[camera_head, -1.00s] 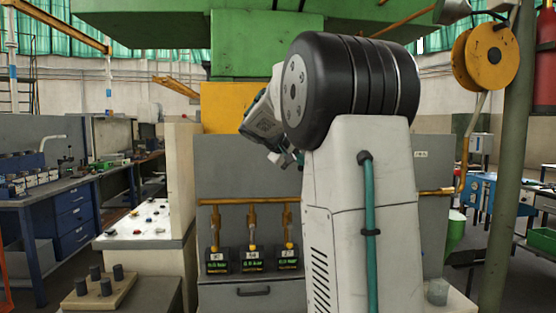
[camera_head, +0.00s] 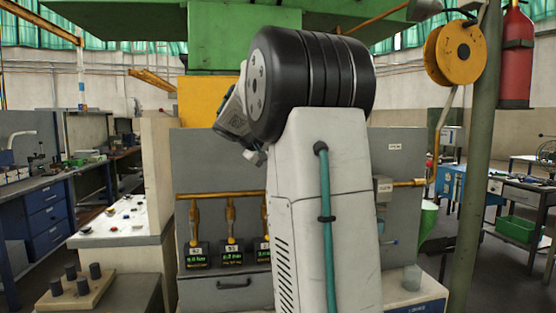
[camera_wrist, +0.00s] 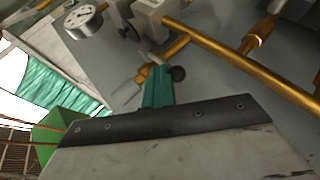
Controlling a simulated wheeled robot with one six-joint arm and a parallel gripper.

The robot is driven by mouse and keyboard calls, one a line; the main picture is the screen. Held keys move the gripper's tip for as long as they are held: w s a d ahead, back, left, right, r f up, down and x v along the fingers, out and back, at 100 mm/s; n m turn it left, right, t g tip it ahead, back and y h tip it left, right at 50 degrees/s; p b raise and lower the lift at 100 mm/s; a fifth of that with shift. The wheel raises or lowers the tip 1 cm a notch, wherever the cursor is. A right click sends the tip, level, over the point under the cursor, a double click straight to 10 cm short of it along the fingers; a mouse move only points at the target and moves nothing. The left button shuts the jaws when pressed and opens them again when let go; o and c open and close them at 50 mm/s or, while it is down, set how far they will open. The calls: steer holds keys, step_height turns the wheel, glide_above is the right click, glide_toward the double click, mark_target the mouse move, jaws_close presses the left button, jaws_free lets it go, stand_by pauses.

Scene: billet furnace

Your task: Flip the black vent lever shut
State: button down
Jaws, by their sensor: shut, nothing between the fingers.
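In the wrist view, my gripper (camera_wrist: 158,84) shows as teal fingers held together beyond a dark mounting plate, with nothing between them. I cannot tell for sure which black part is the vent lever. In the head view, my gripper is mostly hidden behind my arm. A grey box (camera_head: 383,190) on the pipe shows right of the arm.
The grey furnace panel (camera_head: 400,150) carries several brass valves above digital displays (camera_head: 232,255). A pegged wooden block (camera_head: 75,292) is at lower left. A green post (camera_head: 482,150) stands at right.

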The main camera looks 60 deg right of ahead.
steer(key=shift+w+f, duration=0.1)
steer(key=shift+f, duration=0.15)
steer(key=d+r+v, duration=0.1)
steer(key=v, duration=1.1)
steer(key=shift+a+r, duration=0.3)
steer(key=shift+r, duration=0.05)
steer(key=s+a+f+n+y, duration=0.1)
steer(key=a+f+y, duration=0.25)
steer(key=f, duration=0.45)
steer(key=s+a+f+n+t+y, duration=0.1)
steer(key=s+a+f+y, duration=0.1)
steer(key=s+a+f, duration=0.4)
steer(key=s+a+f+n+t+y, duration=0.1)
steer(key=s+a+f, duration=0.5)
steer(key=a, duration=1)
steer(key=s+a+f+n+t+y, duration=0.1)
steer(key=s+a+f+n+y, duration=0.2)
steer(key=s+a+f, duration=0.3)
steer(key=s+a+y, duration=0.1)
steer(key=s+a, duration=0.2)
steer(key=a, duration=0.3)
steer(key=shift+f+t+y, duration=0.25)
steer(key=shift+t+y, duration=0.1)
steer(key=shift+t, duration=0.05)
